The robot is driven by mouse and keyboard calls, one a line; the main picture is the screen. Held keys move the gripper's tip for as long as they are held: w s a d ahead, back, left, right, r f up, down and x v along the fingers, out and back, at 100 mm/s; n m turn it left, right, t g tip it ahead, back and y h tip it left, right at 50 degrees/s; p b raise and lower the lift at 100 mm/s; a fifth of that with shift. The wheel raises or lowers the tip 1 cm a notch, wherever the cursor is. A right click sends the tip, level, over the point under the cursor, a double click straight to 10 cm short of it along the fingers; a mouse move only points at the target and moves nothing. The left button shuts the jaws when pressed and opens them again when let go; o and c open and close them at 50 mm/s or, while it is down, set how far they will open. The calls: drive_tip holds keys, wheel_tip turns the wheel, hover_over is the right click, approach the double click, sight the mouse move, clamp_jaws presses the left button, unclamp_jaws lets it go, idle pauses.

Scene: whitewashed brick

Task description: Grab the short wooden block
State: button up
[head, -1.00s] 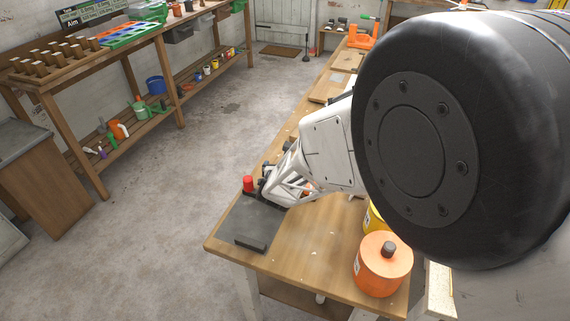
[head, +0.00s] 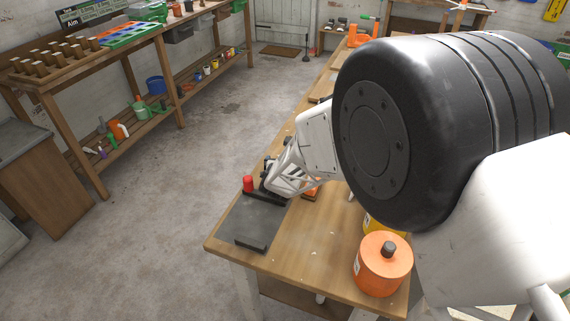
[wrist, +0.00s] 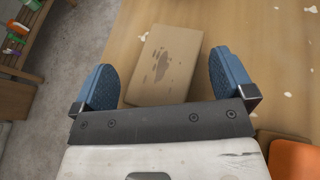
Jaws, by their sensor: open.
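In the wrist view a short, light-brown wooden block (wrist: 165,65) with dark stains lies on the wooden bench top. My gripper (wrist: 163,72) is open, with one blue finger pad to the left of the block and the other to its right. The block's near end lies between the fingers, and its far end reaches beyond the fingertips. I see no clear contact, and I cannot tell the height of the fingers above the bench. In the head view I cannot make out this block; my arm covers part of the bench.
A dark tray (head: 252,222) and a red object (head: 248,184) are at the bench's left edge. An orange lidded pot (head: 382,268) stands at the front right, with a yellow container (head: 375,226) behind. An orange-topped item (head: 311,193) lies near my gripper. The bench's front middle is clear.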

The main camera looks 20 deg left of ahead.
idle(0.3)
drive_tip(key=c, duration=1.3)
drive_tip(key=shift+o, duration=0.2)
drive_tip(key=shift+r, duration=0.15)
wheel_tip(320, 180, up, 10)
